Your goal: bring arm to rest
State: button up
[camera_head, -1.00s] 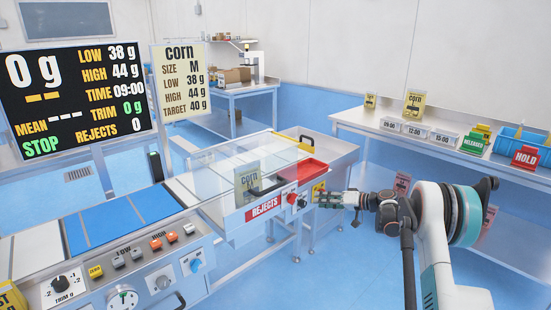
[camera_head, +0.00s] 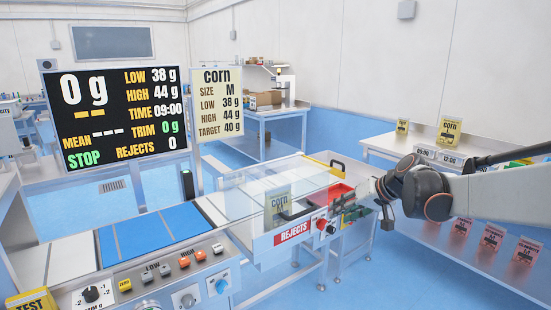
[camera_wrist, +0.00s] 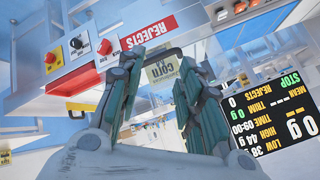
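My gripper (camera_head: 345,204) is in front of the right end of the weighing machine, near the red reject bin (camera_head: 334,196). My arm reaches it from the right edge of the head view. In the wrist view my gripper (camera_wrist: 156,70) has its two fingers apart, with nothing held between them. Through the gap show the machine's front and a corn card (camera_wrist: 162,70), which lie beyond the fingers. The head view does not show whether the gripper touches the machine.
The REJECTS label (camera_head: 292,232) and red and black knobs are close to my gripper. A display screen (camera_head: 115,118) and a corn sign (camera_head: 218,118) stand at left. A shelf table with cards (camera_head: 450,131) is behind my arm. Blue floor (camera_head: 400,280) is open at lower right.

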jog(key=s+a+r+h, duration=0.2)
jog(key=s+h, duration=0.2)
jog(key=s, duration=1.6)
jog(key=s+d+f+h, duration=0.1)
jog(key=s+f, duration=0.1)
jog(key=s, duration=0.5)
jog(key=s+d+f+h, duration=0.1)
jog(key=s+d+f, duration=0.1)
jog(key=s, duration=0.5)
jog(key=shift+s+d+f, duration=0.25)
jog(key=shift+f, duration=0.4)
jog(key=shift+o, duration=0.2)
